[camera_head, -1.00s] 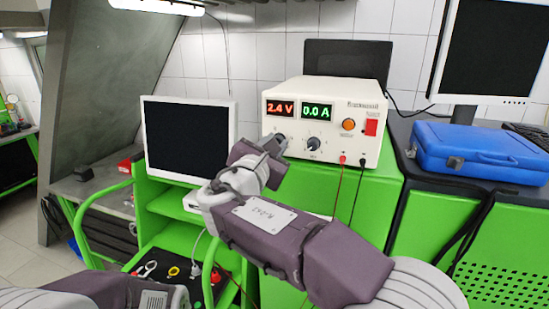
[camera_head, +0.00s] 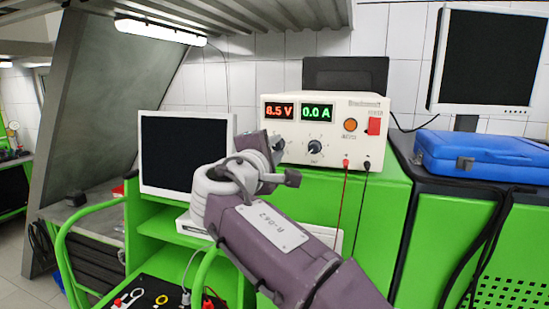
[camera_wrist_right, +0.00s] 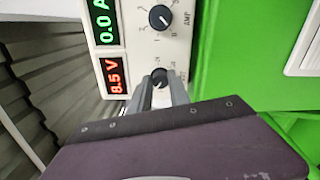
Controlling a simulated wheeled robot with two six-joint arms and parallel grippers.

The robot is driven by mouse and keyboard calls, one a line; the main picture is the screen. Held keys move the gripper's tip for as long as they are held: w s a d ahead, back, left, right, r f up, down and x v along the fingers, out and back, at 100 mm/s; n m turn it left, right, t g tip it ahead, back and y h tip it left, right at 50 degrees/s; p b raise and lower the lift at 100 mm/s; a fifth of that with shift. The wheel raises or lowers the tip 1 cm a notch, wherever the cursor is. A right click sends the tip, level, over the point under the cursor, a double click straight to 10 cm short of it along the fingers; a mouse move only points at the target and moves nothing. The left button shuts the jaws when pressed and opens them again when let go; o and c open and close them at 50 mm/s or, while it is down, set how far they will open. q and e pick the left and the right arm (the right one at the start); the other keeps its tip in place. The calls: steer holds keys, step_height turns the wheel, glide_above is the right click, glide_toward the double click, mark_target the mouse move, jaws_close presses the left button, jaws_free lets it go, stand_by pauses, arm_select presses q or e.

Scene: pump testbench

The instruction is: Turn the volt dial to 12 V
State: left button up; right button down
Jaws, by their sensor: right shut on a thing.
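The white power supply (camera_head: 335,155) stands on the green bench. Its red volt display (camera_head: 279,111) reads 8.5 V. In the right wrist view, the volt dial (camera_wrist_right: 159,75) is a dark knob between the fingertips of my right gripper (camera_wrist_right: 161,84), which is shut on it. In the head view, my right gripper (camera_head: 277,144) reaches the lower left of the supply's front, and its hand partly covers the dial area. My left gripper is not in view.
The green display (camera_head: 317,111) reads 0.0 A. The amp dial (camera_head: 315,146) sits right of the volt dial. Red and black leads (camera_head: 346,163) hang from the front. A dark monitor (camera_head: 185,150) stands left, and a blue case (camera_head: 475,150) lies right.

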steer(key=m+b, duration=0.1)
steer(key=m, duration=0.2)
steer(key=shift+f, duration=0.1)
steer(key=shift+m+b, duration=0.65)
steer(key=shift+m, duration=0.75)
steer(key=c, duration=1.5)
jaws_free()
steer(key=shift+o, duration=1.3)
steer(key=shift+w, duration=0.15)
